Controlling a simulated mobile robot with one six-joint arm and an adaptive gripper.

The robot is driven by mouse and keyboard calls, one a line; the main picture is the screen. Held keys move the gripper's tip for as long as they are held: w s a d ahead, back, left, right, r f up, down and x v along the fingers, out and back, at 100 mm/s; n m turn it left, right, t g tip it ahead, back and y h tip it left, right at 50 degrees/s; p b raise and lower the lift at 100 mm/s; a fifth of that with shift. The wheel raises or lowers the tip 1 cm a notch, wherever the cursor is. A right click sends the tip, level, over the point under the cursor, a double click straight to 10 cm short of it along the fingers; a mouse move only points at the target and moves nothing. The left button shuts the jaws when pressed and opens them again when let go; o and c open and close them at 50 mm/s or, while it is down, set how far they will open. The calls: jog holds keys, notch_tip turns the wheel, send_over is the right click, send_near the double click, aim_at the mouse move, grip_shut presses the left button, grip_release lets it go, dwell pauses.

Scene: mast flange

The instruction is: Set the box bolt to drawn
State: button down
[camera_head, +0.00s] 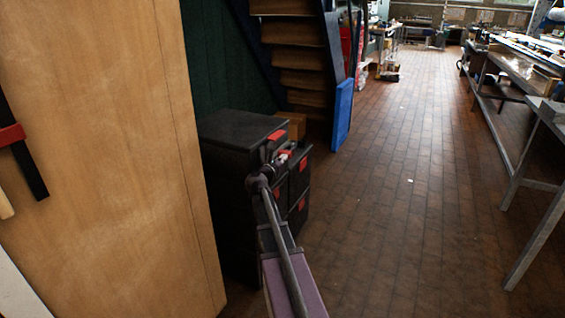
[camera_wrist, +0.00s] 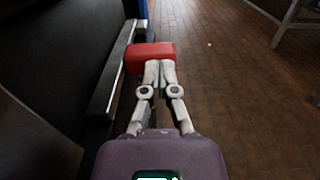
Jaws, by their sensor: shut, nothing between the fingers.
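The box is a dark cabinet (camera_head: 238,130) standing beside the wooden panel in the head view. A red block (camera_head: 277,134) sits at its upper front edge; I take it as the bolt's handle. In the wrist view the red block (camera_wrist: 145,52) is at the far end of a grey bar (camera_wrist: 112,75) along a dark face. My gripper (camera_head: 284,156) is just below the red block in the head view. In the wrist view my gripper (camera_wrist: 159,66) is shut and empty, its fingertips overlapping the block's lower right part. I cannot tell whether they touch it.
More red pieces (camera_head: 302,204) show lower on the cabinet's front. A wooden panel (camera_head: 110,160) fills the left, with a black bar (camera_head: 22,150) on it. Stairs (camera_head: 300,60) and a blue board (camera_head: 342,115) stand behind. The tiled floor (camera_head: 410,200) to the right is clear.

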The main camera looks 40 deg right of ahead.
jog(key=shift+d, duration=0.35)
jog(key=shift+a, duration=0.1)
jog(key=v, duration=1.4)
jog(key=shift+s, duration=0.15)
dwell(0.5)
